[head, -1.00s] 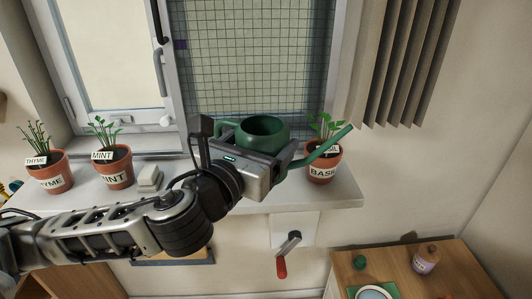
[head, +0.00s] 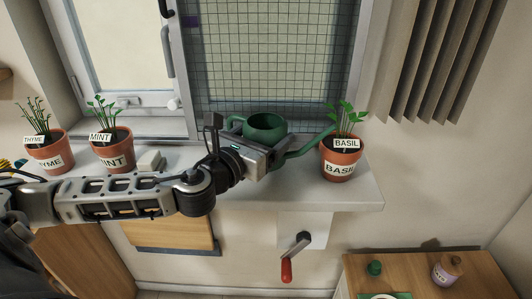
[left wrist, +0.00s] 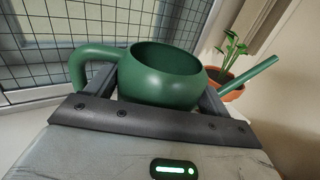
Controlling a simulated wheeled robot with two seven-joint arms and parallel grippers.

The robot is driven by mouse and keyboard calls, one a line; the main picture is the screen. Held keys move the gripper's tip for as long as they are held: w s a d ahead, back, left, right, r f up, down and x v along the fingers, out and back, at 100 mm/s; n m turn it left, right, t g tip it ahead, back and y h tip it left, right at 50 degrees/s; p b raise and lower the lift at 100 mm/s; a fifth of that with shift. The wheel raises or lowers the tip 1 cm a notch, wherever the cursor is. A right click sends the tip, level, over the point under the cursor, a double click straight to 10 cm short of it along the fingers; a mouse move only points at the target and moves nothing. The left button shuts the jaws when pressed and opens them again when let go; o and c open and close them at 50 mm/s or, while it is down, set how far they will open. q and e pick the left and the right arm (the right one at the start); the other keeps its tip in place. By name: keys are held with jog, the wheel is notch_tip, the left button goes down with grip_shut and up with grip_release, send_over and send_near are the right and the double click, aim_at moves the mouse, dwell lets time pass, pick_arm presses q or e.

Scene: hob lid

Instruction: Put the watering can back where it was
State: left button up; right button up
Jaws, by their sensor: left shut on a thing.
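The green watering can (head: 265,126) is upright at the right part of the window sill, between the mint pot and the basil pot. Its spout points right, toward the basil pot (head: 341,160). My left gripper (head: 268,146) is shut on the watering can from the front. In the left wrist view the can (left wrist: 165,75) sits between the two fingers (left wrist: 163,95), with its handle to the left and spout to the right. The can's base is hidden by the gripper, so I cannot tell whether it touches the sill. My right gripper is not in view.
A mint pot (head: 113,152) and a thyme pot (head: 49,154) stand left on the sill (head: 335,194), with a small pale block (head: 151,161) beside the mint. A mesh screen (head: 265,60) is behind the can. A red-handled crank (head: 288,268) hangs below the sill.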

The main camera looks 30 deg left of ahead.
pick_arm(q)
jog(key=shift+w+a+f+b, duration=0.1)
jog(key=shift+a+f+b, duration=0.05)
jog(key=shift+f+b, duration=0.25)
jog(key=f+b, duration=0.2)
jog(key=shift+w+a+f+b, duration=0.1)
jog(key=shift+w+f+b, duration=0.15)
jog(key=shift+b, duration=0.15)
jog(key=shift+f+b, duration=0.25)
jog(key=shift+b, duration=0.1)
jog(key=shift+s, duration=0.1)
jog(key=shift+r, duration=0.15)
jog(key=shift+f, duration=0.2)
jog(key=o, duration=1.3)
jog(key=shift+r, duration=0.25)
jog(key=s, duration=0.4)
jog(key=s+b, duration=0.1)
jog(key=s, duration=0.1)
jog(key=shift+f, duration=0.35)
jog(key=shift+s+r+p, duration=0.2)
jog(key=shift+s+p, duration=1.6)
jog(key=shift+s, duration=1.25)
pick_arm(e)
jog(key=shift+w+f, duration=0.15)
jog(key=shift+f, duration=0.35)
